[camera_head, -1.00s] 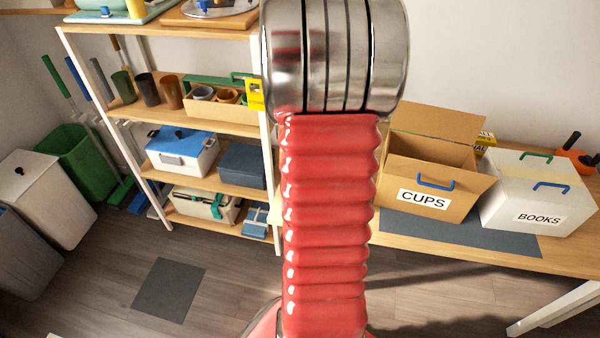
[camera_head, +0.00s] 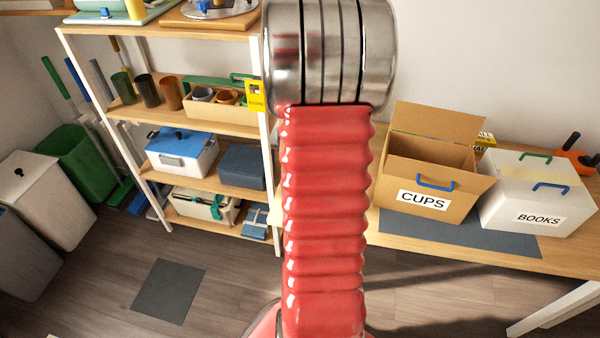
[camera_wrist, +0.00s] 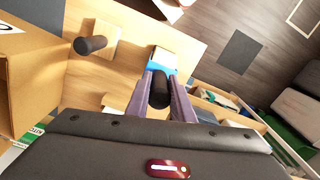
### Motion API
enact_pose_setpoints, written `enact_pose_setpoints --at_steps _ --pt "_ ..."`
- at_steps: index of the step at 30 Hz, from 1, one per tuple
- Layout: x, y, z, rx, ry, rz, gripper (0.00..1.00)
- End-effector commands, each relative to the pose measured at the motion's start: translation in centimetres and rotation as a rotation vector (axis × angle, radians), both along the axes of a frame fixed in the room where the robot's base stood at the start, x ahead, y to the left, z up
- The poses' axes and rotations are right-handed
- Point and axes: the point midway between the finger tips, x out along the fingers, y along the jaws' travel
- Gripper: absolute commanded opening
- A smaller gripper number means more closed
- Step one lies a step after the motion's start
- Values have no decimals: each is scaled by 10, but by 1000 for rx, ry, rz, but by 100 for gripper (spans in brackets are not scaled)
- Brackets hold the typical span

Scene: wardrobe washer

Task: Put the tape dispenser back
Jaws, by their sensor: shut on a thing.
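My gripper (camera_wrist: 160,97) shows in the wrist view with two purple fingers. They are shut on a black rounded thing (camera_wrist: 159,88), of which only the near end shows. I cannot tell whether this is the tape dispenser. A blue and white thing (camera_wrist: 161,62) shows just beyond the fingertips, over or on the wooden surface; whether it joins the held thing is unclear. In the head view my own arm fills the middle and hides the gripper. No tape dispenser can be clearly made out there.
A black cylinder (camera_wrist: 90,45) stands by a pale wooden block on the wooden surface. An open CUPS box (camera_head: 425,170) and a white BOOKS box (camera_head: 540,190) stand on the table (camera_head: 480,259) at right. The filled shelf unit (camera_head: 225,185) stands at left.

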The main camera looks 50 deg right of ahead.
Motion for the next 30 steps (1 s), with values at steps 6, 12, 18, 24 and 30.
enact_pose_setpoints --at_steps 6,12,18,24,30 --pt "0 0 -1 1 1 0 32" --pt "0 0 -1 1 1 0 40" --pt "0 0 0 0 0 0 40" --pt "0 0 15 -2 -1 0 40" --pt "1 0 47 -3 -2 0 40"
